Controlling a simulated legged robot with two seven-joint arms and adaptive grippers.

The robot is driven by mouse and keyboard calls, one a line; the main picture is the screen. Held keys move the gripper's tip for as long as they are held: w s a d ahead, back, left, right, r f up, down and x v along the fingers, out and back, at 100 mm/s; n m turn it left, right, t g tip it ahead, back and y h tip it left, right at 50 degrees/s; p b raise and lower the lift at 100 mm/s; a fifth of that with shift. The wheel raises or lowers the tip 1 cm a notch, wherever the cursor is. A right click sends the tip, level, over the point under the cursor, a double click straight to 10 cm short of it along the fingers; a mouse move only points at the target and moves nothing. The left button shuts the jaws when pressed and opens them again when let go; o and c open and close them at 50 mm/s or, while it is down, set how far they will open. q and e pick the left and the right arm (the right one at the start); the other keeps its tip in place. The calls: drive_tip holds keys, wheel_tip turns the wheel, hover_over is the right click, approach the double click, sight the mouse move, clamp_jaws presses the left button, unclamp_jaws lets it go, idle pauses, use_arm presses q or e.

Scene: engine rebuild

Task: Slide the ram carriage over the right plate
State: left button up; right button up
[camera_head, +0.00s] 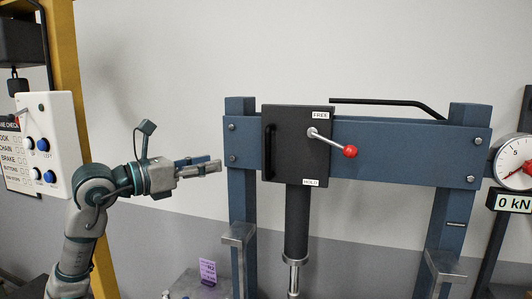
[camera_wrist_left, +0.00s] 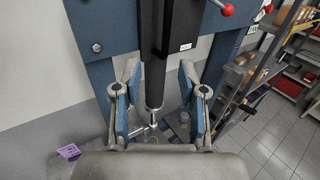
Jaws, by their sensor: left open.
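The ram carriage (camera_head: 290,170) is a black box on the blue crossbeam (camera_head: 400,150), near its left end. It has a black vertical handle (camera_head: 269,152) on its left side and a lever with a red knob (camera_head: 350,151) pointing right and slightly down, between FREE and HOLD labels. The dark ram (camera_head: 297,220) hangs below. My left gripper (camera_head: 215,166) is open and points right, just left of the carriage by the left post. In the left wrist view, the ram (camera_wrist_left: 155,60) shows between its open fingers (camera_wrist_left: 158,85). I cannot identify the right plate. My right gripper is out of view.
The press posts (camera_head: 240,190) and (camera_head: 457,200) carry grey brackets. A black bar runs above the beam. A gauge (camera_head: 514,160) reading 0 kN is at right. A white button panel (camera_head: 43,145) on a yellow column is at left. The beam is clear right of the lever.

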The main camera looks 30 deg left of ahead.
use_arm(q)
drive_tip(key=p, duration=0.1)
approach(267, 154)
drive_tip(key=w+a, duration=0.1)
drive_tip(key=a, duration=0.1)
drive_tip(key=w+d, duration=0.2)
drive_tip(key=w+d+p, duration=0.1)
drive_tip(key=w+d, duration=0.1)
drive_tip(key=w+d+p, duration=0.1)
drive_tip(key=w+d, duration=0.1)
drive_tip(key=shift+w+d+r, duration=0.1)
drive_tip(key=shift+w+r, duration=0.25)
drive_tip(key=shift+r, duration=0.05)
drive_tip(key=shift+w+d+p, duration=0.15)
drive_tip(key=shift+w+p, duration=0.2)
drive_tip(key=shift+w+a+f, duration=0.25)
drive_tip(key=shift+w+a, duration=0.25)
drive_tip(key=shift+w, duration=0.3)
drive_tip(key=shift+w+a+f, duration=0.1)
drive_tip(key=shift+a, duration=0.55)
drive_tip(key=shift+d, duration=0.1)
drive_tip(key=c, duration=0.6)
drive_tip(key=shift+d, duration=0.25)
clamp_jaws()
drive_tip(key=shift+d, duration=0.35)
